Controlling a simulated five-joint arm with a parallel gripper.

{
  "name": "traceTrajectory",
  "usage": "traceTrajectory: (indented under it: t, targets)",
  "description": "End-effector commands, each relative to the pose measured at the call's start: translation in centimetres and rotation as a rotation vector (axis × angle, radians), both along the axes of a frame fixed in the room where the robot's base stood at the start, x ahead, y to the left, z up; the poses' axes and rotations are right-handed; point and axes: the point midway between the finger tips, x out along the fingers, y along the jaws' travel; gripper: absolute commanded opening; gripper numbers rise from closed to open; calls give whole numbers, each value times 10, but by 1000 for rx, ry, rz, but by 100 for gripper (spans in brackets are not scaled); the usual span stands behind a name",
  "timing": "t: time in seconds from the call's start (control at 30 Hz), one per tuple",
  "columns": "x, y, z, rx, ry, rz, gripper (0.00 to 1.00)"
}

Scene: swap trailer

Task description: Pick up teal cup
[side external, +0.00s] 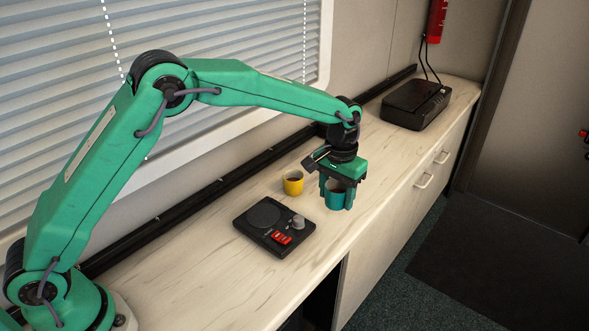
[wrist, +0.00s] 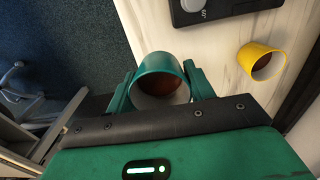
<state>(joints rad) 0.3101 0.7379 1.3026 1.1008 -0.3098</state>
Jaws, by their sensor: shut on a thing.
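The teal cup (side external: 335,194) is upright at the front part of the pale wooden counter, with a brown inside. My gripper (side external: 337,192) is above it, pointing down, its fingers on either side of the cup. In the wrist view the teal cup (wrist: 161,82) sits between the two green fingers of my gripper (wrist: 160,90), which are shut on it. I cannot tell whether its base touches the counter. Part of its rim is hidden by the gripper in the side view.
A yellow cup (side external: 293,182) stands left of the teal cup. A black device (side external: 262,219) with a knob and red switches lies nearer my base. A black box (side external: 415,103) sits at the far end of the counter (side external: 215,262). The counter's front edge is close by.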

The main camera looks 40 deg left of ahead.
Motion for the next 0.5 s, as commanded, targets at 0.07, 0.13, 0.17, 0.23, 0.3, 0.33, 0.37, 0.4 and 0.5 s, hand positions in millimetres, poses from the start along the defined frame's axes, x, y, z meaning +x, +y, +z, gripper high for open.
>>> traceTrajectory:
  t: [0.07,0.13,0.17,0.23,0.3,0.33,0.37,0.4,0.5]
  targets:
    - [-4,-5,4,0,-1,-1,27]
    - [-8,-9,7,0,-1,-1,27]
    - [-9,-10,8,0,-1,-1,27]
    - [-12,-13,11,0,-1,-1,27]
    - [-14,-16,13,0,-1,-1,27]
    - [-15,-17,14,0,0,-1,27]
    - [-16,-18,15,0,0,-1,27]
    - [-18,-20,16,0,0,-1,27]
    - [-20,-23,18,0,0,0,27]
